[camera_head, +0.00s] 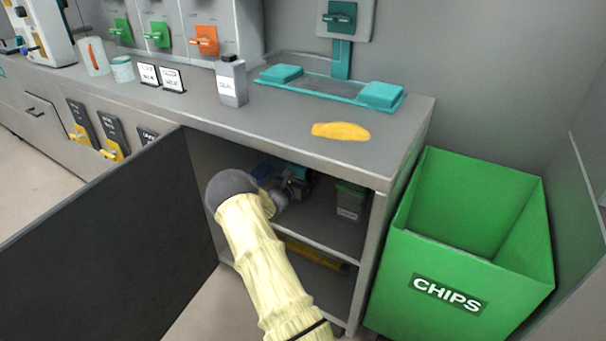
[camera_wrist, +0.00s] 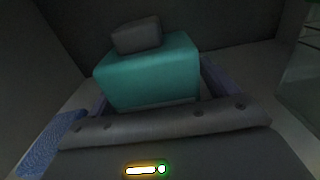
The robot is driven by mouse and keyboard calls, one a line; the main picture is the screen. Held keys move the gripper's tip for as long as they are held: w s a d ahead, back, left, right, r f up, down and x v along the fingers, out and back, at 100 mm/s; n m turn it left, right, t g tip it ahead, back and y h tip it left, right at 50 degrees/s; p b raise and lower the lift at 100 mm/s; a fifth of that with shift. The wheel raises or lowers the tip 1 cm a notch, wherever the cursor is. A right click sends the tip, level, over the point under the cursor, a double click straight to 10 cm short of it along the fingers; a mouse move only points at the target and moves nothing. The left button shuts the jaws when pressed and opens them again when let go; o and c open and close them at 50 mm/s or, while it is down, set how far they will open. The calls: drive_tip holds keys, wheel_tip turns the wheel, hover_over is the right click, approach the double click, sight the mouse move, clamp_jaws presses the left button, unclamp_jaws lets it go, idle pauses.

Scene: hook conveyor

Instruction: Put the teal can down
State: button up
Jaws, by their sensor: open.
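The teal can (camera_wrist: 150,75) is a boxy teal body with a dark grey cap on top. In the wrist view it stands upright on the shelf, directly ahead of my gripper, between its two fingers. In the head view only a small teal part of it (camera_head: 298,170) shows inside the open cabinet, behind my gripper (camera_head: 292,184). My gripper is reaching into the upper compartment and is open around the can. Whether the fingers touch the can is too dark to tell.
A blue textured item (camera_wrist: 50,142) lies at left in the wrist view. A dark green-topped box (camera_head: 351,200) stands at right on the shelf. The open cabinet door (camera_head: 110,245) is left of my arm. A green CHIPS bin (camera_head: 460,250) stands right of the cabinet.

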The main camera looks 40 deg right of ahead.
drive_tip(key=shift+a+r, duration=0.15)
drive_tip(key=shift+a, duration=0.1)
drive_tip(key=p+v, duration=0.4)
drive_tip(key=v, duration=0.7)
drive_tip(key=shift+s+a, duration=0.1)
drive_tip(key=shift+a, duration=0.3)
drive_tip(key=shift+d, duration=0.1)
